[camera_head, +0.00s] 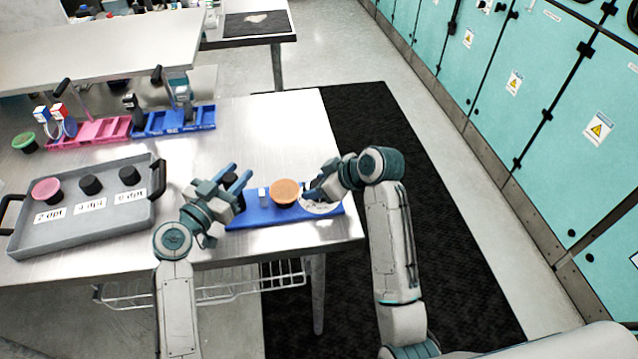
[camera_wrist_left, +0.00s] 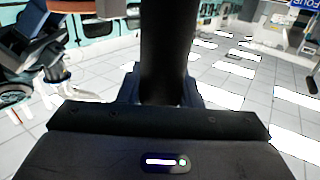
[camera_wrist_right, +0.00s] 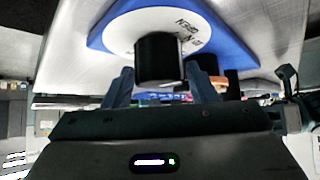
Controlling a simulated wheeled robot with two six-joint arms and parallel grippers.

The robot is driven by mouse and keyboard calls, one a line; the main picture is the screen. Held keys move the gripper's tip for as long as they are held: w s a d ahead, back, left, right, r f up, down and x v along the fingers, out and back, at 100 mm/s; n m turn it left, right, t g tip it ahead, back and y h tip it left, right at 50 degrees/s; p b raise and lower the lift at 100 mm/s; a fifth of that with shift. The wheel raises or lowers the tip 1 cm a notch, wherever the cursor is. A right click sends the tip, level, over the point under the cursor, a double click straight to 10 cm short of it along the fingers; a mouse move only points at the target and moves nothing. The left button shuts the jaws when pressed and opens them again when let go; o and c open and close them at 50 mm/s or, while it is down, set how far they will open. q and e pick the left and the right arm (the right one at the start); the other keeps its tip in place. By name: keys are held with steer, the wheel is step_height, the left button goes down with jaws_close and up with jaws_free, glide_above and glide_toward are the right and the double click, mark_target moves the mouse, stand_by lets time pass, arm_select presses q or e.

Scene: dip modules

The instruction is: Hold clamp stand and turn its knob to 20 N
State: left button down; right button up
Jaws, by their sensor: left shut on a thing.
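The clamp stand has a blue base (camera_head: 255,217) near the table's front edge, with an orange round piece (camera_head: 285,190) at its middle. At its right end is a white dial (camera_head: 322,207); the right wrist view shows the dial (camera_wrist_right: 200,25) with printed marks and a black knob (camera_wrist_right: 158,58). My left gripper (camera_head: 236,182) is shut on the stand's black post (camera_wrist_left: 168,50) at the left end. My right gripper (camera_head: 312,190) is at the dial; its fingers (camera_wrist_right: 160,88) stand apart beside the knob, with gaps showing. The 20 N mark is not legible.
A raised shelf (camera_head: 100,50) covers the back left. Bare table lies behind the stand.

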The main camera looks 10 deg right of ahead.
steer(key=c, duration=0.6)
steer(key=shift+m+t+h, duration=0.4)
steer(key=shift+m+h, duration=0.1)
steer(key=shift+m, duration=0.3)
steer(key=shift+c, duration=0.2)
steer(key=o, duration=1)
